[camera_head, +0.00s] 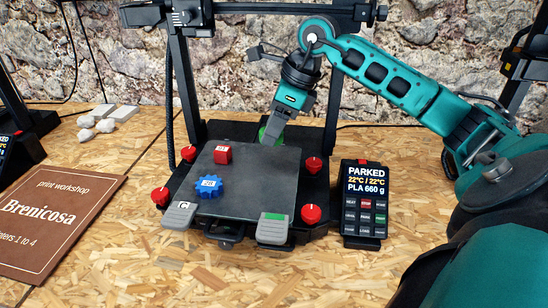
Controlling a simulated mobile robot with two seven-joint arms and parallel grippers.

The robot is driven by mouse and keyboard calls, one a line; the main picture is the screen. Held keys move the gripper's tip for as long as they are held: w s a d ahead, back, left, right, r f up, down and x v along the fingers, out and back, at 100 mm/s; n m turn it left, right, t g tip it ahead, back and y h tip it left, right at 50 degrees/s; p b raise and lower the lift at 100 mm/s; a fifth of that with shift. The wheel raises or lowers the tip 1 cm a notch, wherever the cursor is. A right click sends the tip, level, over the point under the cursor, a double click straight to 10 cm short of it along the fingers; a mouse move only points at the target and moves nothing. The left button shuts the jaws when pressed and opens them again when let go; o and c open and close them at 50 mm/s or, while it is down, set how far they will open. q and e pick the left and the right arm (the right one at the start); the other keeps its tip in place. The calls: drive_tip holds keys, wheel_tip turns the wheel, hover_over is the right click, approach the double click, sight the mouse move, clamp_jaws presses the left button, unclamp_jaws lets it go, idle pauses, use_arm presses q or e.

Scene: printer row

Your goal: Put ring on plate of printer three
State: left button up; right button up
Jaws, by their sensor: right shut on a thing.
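The printer's dark plate (240,190) lies flat in the middle, with a red cube (222,154) and a blue gear (209,187) on it. My right gripper (272,133) reaches in from the right and points down at the plate's back edge. It is shut on a green thing (263,134), which looks like the ring; its shape is mostly hidden by the fingers. I cannot tell whether the green thing touches the plate. My left gripper is not in view.
The printer's dark uprights (184,90) and top beam frame the plate. Red knobs (311,214) stand at its corners and grey clips (273,229) at its front. A display (364,200) reading PARKED stands right.

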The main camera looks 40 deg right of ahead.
sight(267, 165)
drive_tip(key=shift+f+b, duration=0.4)
drive_tip(key=shift+f, duration=2.75)
drive_tip(key=o, duration=1)
drive_tip(key=shift+f, duration=0.1)
drive_tip(key=v, duration=1.2)
drive_tip(key=shift+p, duration=0.4)
